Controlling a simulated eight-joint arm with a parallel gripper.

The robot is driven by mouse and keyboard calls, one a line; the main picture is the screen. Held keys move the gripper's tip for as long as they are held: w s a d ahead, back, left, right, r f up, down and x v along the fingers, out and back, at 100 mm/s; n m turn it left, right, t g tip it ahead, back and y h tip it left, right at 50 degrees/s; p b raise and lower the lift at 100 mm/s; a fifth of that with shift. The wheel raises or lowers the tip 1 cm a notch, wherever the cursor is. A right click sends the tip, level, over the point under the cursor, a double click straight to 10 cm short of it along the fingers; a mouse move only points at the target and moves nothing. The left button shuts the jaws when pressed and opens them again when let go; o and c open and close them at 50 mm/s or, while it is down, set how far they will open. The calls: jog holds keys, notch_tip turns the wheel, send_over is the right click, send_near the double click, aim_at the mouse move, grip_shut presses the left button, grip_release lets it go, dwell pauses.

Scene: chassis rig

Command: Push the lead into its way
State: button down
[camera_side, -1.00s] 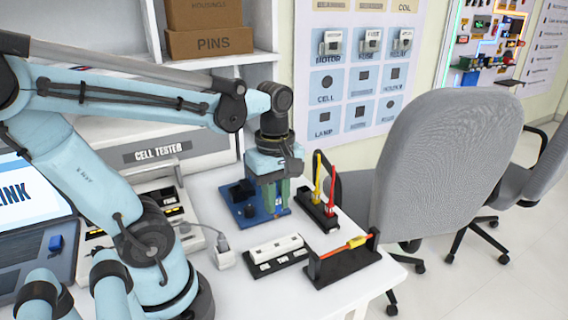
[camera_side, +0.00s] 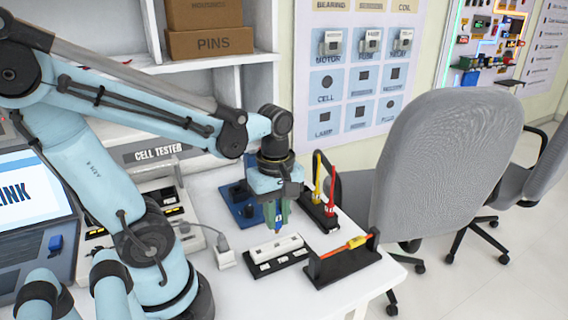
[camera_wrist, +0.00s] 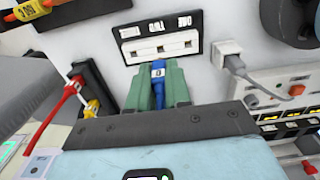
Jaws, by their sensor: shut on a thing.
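My gripper (camera_side: 277,212) is shut on a blue lead (camera_wrist: 158,82), its green fingers on either side of it in the wrist view. The lead's blue tip (camera_side: 278,224) points down in the side view, behind and above the white block. The white block (camera_side: 276,246), on a black base, has a row of slots. In the wrist view the block (camera_wrist: 161,47) lies just beyond the lead, with printed labels along its base, upside down there. The lead looks apart from the block. Its lower end is partly hidden by the fingers.
A rack (camera_side: 316,212) holds upright red and yellow leads at right. A blue holder (camera_side: 245,208) stands behind left. A white plug (camera_side: 224,258) with a cord is left of the block. A grey chair (camera_side: 440,165) stands beside the table.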

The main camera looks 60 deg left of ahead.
aim_at(277, 233)
jog(key=shift+f, duration=1.05)
jog(key=shift+f, duration=1.4)
dwell(0.5)
jog(key=c, duration=1)
grip_release()
jog(key=shift+w, duration=0.1)
jog(key=shift+r, duration=0.1)
jog(key=shift+r, duration=6)
